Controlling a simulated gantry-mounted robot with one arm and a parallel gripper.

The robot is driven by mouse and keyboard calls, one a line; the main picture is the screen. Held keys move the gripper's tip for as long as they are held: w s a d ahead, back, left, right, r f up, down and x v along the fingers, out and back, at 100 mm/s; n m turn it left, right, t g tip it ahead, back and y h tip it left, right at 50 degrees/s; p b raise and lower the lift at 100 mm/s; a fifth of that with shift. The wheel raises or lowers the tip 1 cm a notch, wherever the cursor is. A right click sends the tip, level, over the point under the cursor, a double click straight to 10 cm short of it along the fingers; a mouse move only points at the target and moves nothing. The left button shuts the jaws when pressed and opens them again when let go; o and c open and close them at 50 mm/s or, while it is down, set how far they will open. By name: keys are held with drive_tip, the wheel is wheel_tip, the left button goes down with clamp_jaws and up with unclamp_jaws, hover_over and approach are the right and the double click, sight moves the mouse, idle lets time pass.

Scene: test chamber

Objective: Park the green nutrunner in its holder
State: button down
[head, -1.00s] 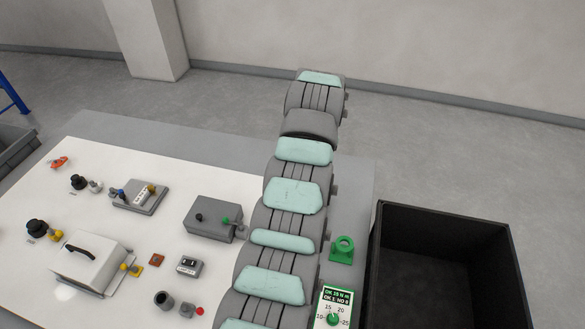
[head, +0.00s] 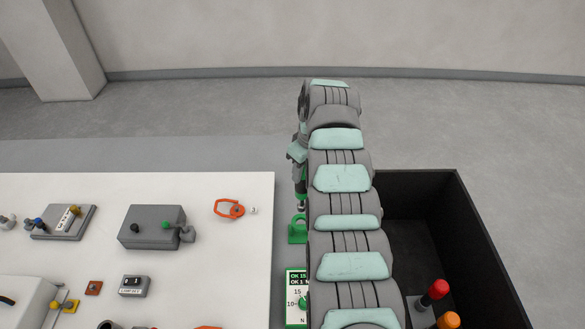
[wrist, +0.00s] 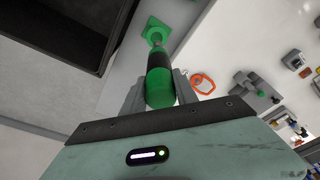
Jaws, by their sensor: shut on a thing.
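The green nutrunner has a green end and a black middle (wrist: 158,57). In the wrist view my gripper (wrist: 158,84) is shut on it, one finger on each side. Its far end lines up with the green holder (wrist: 154,22), a square plate with a ring. In the head view the holder (head: 297,232) stands at the table's right side, partly hidden by my arm. A small dark and green part of the nutrunner (head: 301,190) shows just above it, beside my arm. My gripper is mostly hidden there. I cannot tell whether the nutrunner's tip touches or enters the ring.
A black open bin (head: 455,225) stands right of my arm, with a red-topped tool (head: 434,292) and an orange-topped one (head: 448,320). The white table (head: 190,185) at left carries several fixtures and an orange object (head: 229,208).

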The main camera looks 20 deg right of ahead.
drive_tip(key=b, duration=0.3)
hover_over(302, 205)
drive_tip(key=shift+w+d+f, duration=0.1)
drive_tip(key=shift+w+f, duration=0.05)
drive_tip(key=shift+f, duration=1.35)
drive_tip(key=shift+w+d+f, duration=0.1)
drive_tip(key=shift+w+f, duration=0.05)
drive_tip(key=shift+f, duration=1.35)
drive_tip(key=shift+f+b, duration=2.35)
drive_tip(key=shift+f, duration=2.2)
drive_tip(key=c, duration=0.9)
unclamp_jaws()
